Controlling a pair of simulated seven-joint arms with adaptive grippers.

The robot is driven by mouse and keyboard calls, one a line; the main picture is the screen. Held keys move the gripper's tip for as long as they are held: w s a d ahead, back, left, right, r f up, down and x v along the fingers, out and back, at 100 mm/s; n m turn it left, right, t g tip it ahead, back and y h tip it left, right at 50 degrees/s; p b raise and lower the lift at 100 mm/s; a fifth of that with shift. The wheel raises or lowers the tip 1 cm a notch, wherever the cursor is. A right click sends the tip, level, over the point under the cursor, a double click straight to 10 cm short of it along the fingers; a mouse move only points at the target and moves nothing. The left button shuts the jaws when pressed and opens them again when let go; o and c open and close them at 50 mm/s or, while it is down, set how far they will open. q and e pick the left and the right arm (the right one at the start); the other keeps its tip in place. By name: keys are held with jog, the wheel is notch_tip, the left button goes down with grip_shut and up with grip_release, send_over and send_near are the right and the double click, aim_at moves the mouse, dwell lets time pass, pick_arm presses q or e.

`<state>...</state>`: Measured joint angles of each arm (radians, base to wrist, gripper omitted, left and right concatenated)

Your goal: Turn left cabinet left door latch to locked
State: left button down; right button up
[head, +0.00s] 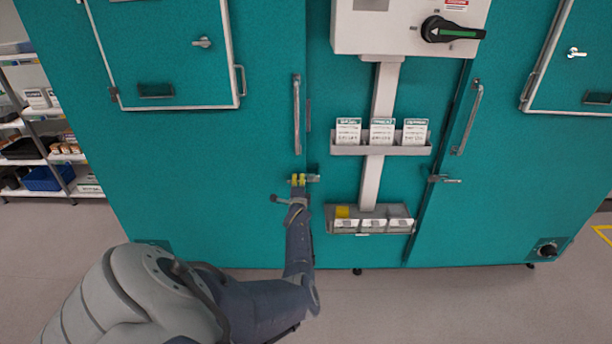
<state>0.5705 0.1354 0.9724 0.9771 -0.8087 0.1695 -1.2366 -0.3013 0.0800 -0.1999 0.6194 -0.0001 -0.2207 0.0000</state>
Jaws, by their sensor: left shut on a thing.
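The left cabinet's left door (200,160) is a large teal panel and looks closed. A long vertical handle (296,115) runs near its right edge. My left gripper (304,180) is at the door's right edge, just below that handle. It is shut on the latch (314,178), a small metal piece. The yellow finger parts cover much of the latch, so its exact turn is hard to tell. My right gripper does not show.
A control box with a black rotary switch (452,30) hangs above a card rack (381,149) and a lower tray (371,225). Another latch (443,179) sits on the right door. Shelves (45,140) stand at far left. The floor in front is clear.

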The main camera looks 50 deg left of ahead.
pick_arm(q)
jog(key=shift+w+r, duration=0.1)
dwell(0.4)
jog(key=c, duration=1.4)
grip_release()
jog(key=v, duration=1.2)
